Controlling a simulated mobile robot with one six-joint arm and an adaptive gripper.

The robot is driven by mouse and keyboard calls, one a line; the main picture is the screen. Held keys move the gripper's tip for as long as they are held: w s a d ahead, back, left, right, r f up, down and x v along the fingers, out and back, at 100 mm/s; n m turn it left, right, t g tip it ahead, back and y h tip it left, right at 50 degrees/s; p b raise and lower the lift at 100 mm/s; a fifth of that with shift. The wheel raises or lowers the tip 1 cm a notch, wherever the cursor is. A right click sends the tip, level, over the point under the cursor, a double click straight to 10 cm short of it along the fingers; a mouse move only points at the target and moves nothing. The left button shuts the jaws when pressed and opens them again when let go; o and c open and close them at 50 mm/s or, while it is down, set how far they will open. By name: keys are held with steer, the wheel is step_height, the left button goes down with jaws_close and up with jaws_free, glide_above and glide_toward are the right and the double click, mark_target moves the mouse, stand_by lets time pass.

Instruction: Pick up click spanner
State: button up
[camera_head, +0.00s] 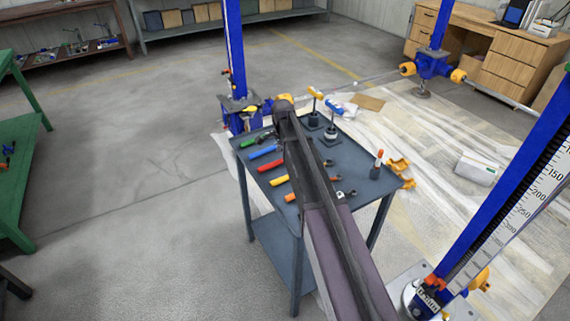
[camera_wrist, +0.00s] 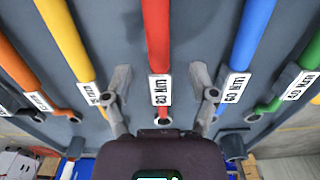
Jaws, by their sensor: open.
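Several click spanners with coloured handles lie side by side on the grey table. In the wrist view, the red spanner (camera_wrist: 157,40) is in the middle, its white label seeming to read 60 Nm. The yellow spanner (camera_wrist: 66,38) and orange spanner (camera_wrist: 20,68) are to its left, the blue spanner (camera_wrist: 250,38) and green spanner (camera_wrist: 308,58) to its right. My gripper (camera_wrist: 160,78) is open and empty, with one finger on each side of the red spanner near its label. In the head view, my arm hides the gripper; the red handle (camera_head: 270,163) shows left of the arm.
The grey table (camera_head: 350,195) also bears dark screw-jack parts (camera_head: 331,133) and an orange-topped piece (camera_head: 377,163). Blue posts (camera_head: 236,50) stand behind and at right. A green bench (camera_head: 25,160) is at left. The floor between is free.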

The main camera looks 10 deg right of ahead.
steer(key=shift+f+b, duration=1.2)
steer(key=shift+f, duration=0.3)
jaws_close()
